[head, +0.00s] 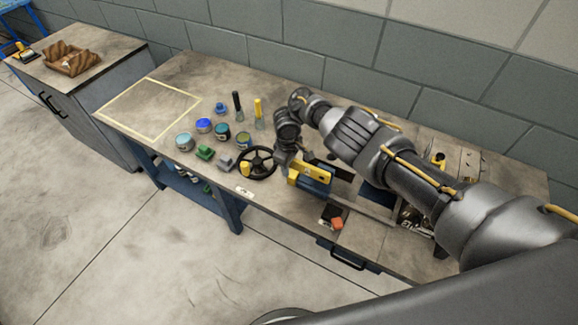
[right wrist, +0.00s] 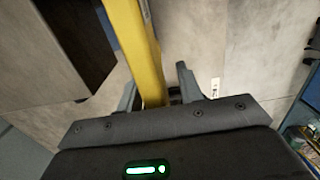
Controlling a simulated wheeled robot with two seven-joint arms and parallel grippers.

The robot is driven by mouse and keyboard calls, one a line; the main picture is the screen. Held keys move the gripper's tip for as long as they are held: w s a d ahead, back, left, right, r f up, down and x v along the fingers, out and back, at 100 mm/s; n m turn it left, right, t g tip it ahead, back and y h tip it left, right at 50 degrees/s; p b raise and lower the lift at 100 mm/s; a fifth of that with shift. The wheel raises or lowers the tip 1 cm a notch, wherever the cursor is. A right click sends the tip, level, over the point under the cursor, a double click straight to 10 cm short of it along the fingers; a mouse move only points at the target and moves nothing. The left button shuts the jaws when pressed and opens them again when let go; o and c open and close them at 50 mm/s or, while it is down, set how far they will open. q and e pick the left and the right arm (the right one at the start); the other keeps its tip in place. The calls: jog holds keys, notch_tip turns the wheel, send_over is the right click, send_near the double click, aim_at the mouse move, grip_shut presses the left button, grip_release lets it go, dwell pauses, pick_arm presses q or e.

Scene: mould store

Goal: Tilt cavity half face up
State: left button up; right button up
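A yellow bar (head: 312,173) with a small label runs along the top of a blue block (head: 314,187) on the workbench. A dark slab (head: 335,169) stands just behind it; I cannot tell which part is the cavity half. My right gripper (head: 292,165) is at the left end of the yellow bar, partly hidden by its own wrist. In the right wrist view the yellow bar (right wrist: 142,45) passes between the fingers of the right gripper (right wrist: 158,80), with a visible gap on the right side. A dark block (right wrist: 75,40) lies left of the bar. My left gripper is not in view.
A black handwheel (head: 257,162) is close left of the gripper. Several paint pots (head: 185,141) and brushes (head: 237,106) stand farther left. A taped rectangle (head: 148,106) on the bench (head: 185,68) is empty. An orange object (head: 337,223) lies near the front edge.

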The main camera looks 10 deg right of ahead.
jog(key=r+p, duration=0.1)
jog(key=r, duration=0.4)
jog(key=r+p, duration=0.2)
jog(key=r, duration=0.3)
jog(key=shift+w+a+r, duration=0.15)
jog(key=shift+w, duration=0.05)
